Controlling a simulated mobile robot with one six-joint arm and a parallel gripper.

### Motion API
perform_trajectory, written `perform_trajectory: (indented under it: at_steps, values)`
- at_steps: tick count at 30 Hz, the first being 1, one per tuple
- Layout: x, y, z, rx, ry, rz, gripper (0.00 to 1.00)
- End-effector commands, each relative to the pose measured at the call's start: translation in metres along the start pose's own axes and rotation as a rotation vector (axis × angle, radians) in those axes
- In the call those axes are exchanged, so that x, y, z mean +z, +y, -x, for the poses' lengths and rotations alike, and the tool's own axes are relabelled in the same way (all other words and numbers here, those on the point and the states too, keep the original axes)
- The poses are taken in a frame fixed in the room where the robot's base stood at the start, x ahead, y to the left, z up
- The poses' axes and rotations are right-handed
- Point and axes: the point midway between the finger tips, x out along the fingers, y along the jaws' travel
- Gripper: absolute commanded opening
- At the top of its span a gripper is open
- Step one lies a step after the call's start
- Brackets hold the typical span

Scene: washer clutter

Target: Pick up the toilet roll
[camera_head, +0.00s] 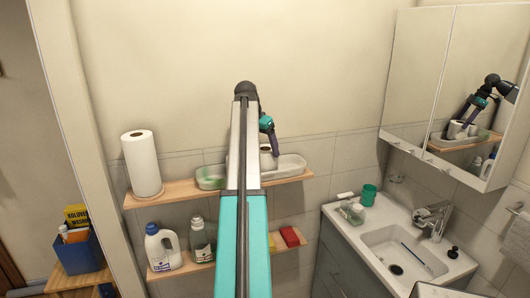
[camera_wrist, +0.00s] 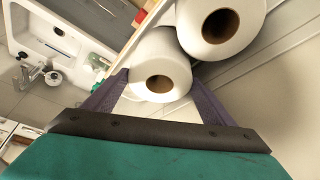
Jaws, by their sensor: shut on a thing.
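A white toilet roll (camera_wrist: 146,66) with a brown core sits between the two fingers of my gripper (camera_wrist: 158,82) in the wrist view. The fingers are shut on its sides. A second white roll (camera_wrist: 241,35) stands right beside it, at the upper right. In the head view my gripper (camera_head: 271,143) is partly hidden behind my own arm, over a white tray (camera_head: 290,167) on the upper wooden shelf. One white roll (camera_head: 266,160) shows beside the fingers there. I cannot tell whether the held roll is clear of the tray.
A tall paper towel roll (camera_head: 142,163) stands at the left end of the upper shelf (camera_head: 172,192). Bottles (camera_head: 163,249) and a red item (camera_head: 291,236) are on the lower shelf. A mirror cabinet (camera_head: 440,75) and sink (camera_head: 400,255) are at the right.

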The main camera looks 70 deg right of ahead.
Motion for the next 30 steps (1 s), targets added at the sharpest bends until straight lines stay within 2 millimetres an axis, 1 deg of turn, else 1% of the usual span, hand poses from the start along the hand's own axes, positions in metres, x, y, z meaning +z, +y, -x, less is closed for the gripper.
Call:
perform_trajectory:
  at_steps: [9, 17, 30]
  values:
    - [-0.012, -0.001, 0.028, 0.0, 0.001, 0.001, 0.42]
    - [-0.02, -0.001, 0.047, 0.0, 0.001, 0.001, 0.42]
    - [0.0, 0.031, 0.053, 0.0, 0.001, -0.001, 0.42]
